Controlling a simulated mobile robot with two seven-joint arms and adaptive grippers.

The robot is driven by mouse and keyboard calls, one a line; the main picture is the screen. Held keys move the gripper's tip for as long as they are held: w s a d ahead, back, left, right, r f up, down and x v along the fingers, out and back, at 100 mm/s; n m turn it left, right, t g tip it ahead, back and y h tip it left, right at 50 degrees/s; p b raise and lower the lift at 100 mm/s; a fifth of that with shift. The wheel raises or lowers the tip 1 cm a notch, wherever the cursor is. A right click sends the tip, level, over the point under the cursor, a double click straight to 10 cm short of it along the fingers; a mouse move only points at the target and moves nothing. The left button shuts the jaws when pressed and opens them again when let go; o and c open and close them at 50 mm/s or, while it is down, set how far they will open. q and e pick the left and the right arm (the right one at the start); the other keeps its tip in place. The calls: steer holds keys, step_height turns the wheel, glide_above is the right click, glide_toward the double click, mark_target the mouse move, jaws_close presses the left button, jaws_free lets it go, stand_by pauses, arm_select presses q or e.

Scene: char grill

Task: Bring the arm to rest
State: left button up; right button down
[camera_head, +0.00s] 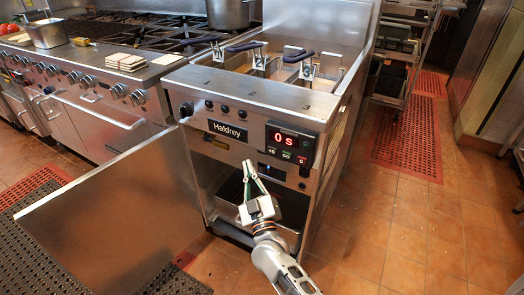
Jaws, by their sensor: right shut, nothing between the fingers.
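My right arm (280,262) comes in from the bottom of the head view. Its gripper (249,166) points up and away, in front of the fryer (245,97), below the front panel with the red "0s" display (285,138). The fingertips are together with nothing between them. I cannot tell whether the fingers touch the fryer front. My left gripper is out of the picture.
The fryer's cabinet door (110,225) stands open to the left. Fryer baskets with dark handles (300,57) sit on top. A range (105,75) stands left, a rack (405,50) back right. The tiled floor (430,245) at right is clear.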

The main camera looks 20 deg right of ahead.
stand_by(0.4)
